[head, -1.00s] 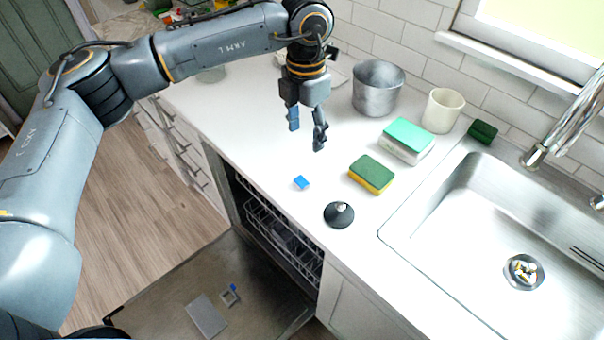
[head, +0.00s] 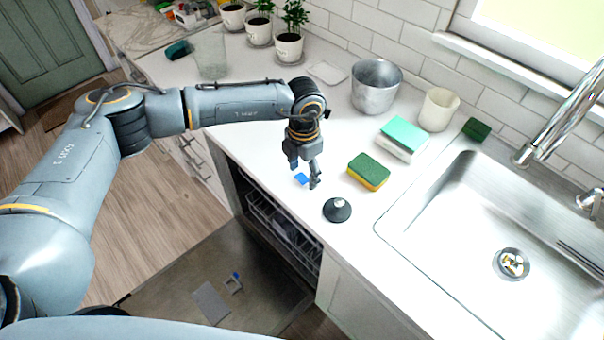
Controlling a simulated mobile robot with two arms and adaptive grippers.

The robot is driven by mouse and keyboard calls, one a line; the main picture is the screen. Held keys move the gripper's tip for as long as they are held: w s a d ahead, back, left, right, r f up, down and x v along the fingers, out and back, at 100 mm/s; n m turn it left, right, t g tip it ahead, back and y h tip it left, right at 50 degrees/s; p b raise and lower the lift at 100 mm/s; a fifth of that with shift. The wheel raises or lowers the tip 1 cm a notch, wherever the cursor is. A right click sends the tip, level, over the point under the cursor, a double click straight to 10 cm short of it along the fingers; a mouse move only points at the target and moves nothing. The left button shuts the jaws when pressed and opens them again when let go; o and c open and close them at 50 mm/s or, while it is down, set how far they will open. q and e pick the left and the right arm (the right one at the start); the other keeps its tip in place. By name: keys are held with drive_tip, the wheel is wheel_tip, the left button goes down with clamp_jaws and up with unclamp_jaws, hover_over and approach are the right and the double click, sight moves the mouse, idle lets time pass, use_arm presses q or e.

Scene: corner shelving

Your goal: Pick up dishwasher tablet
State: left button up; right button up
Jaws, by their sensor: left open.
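The dishwasher tablet (head: 301,179) is a small blue block lying on the white counter near its front edge. My left gripper (head: 304,176) points down over it, with its fingers apart, one on the left and one on the right of the tablet in the picture. The gripper partly covers the tablet's surroundings, and I cannot tell whether a finger touches it. My right gripper does not show.
A black sink stopper (head: 337,211) stands close by at the front. A green and yellow sponge (head: 368,171), a teal-topped box (head: 403,138), a metal pot (head: 375,88) and a cream cup (head: 438,110) are to the right. The open dishwasher door (head: 180,285) lies below.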

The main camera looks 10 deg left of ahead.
use_arm(q)
drive_tip(key=shift+f, duration=0.3)
drive_tip(key=c, duration=0.9)
drive_tip(key=shift+r, duration=0.2)
